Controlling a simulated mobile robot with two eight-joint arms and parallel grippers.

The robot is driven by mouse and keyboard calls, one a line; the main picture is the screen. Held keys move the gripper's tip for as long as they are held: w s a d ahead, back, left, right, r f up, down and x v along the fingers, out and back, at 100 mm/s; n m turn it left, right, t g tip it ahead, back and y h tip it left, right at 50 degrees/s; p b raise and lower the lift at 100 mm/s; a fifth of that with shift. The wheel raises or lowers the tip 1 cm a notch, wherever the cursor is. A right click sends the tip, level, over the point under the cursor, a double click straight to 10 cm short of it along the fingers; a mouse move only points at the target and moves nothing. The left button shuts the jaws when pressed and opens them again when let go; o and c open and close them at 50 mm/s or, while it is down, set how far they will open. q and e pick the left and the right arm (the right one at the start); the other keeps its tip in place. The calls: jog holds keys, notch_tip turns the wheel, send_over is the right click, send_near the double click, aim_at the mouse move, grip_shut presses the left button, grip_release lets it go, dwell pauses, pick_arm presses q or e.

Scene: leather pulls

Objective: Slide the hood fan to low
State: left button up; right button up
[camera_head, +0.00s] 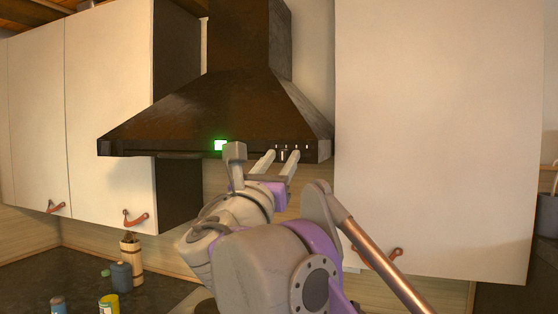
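The dark brown range hood (190,118) hangs between the white cabinets. Its front edge carries a small lit green square (220,145) and, to the right, a row of small white marks (297,147). A small pale upright piece, perhaps the fan slider (282,155), shows below the marks. My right gripper (281,157) is raised in front of this part of the edge. Its two fingers are apart, one on each side of the pale piece in the picture. I cannot tell whether they touch the hood. Nothing is visibly held. My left gripper is out of view.
White cabinets with leather pulls flank the hood, at left (105,110) and right (430,130). On the dark counter (165,270) at lower left stand a wooden holder (131,255), a blue-grey bottle (121,276) and a yellow-green can (108,304).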

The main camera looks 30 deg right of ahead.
jog(key=shift+a, duration=0.1)
jog(key=shift+s+a+f, duration=0.2)
jog(key=shift+a, duration=0.05)
jog(key=b+v, duration=0.1)
jog(key=v, duration=0.9)
jog(key=shift+d, duration=0.1)
jog(key=s+d+f+m+g+y+p, duration=0.15)
jog(key=f+m, duration=0.25)
jog(key=f, duration=0.6)
jog(key=s+d+f+m+g+y+b, duration=0.1)
jog(key=d+f+m+g+y, duration=0.2)
jog(key=f, duration=0.7)
jog(key=s+d+f+m+g+y+p, duration=0.1)
jog(key=d+f+m+g+y, duration=0.2)
jog(key=f, duration=0.7)
jog(key=s+a+f+m+y, duration=0.3)
jog(key=f+m, duration=0.2)
jog(key=f, duration=0.4)
jog(key=s+a+f+m+g+y+p, duration=0.1)
jog(key=s+a+f+m+y, duration=0.2)
jog(key=f, duration=0.6)
jog(key=s+a+f+m+y+p, duration=0.1)
jog(key=s+a+f+m+y, duration=0.2)
jog(key=f+m, duration=0.5)
jog(key=shift+s+a+f+y, duration=0.35)
jog(key=shift+s+a+f, duration=0.1)
jog(key=shift+a+f, duration=0.4)
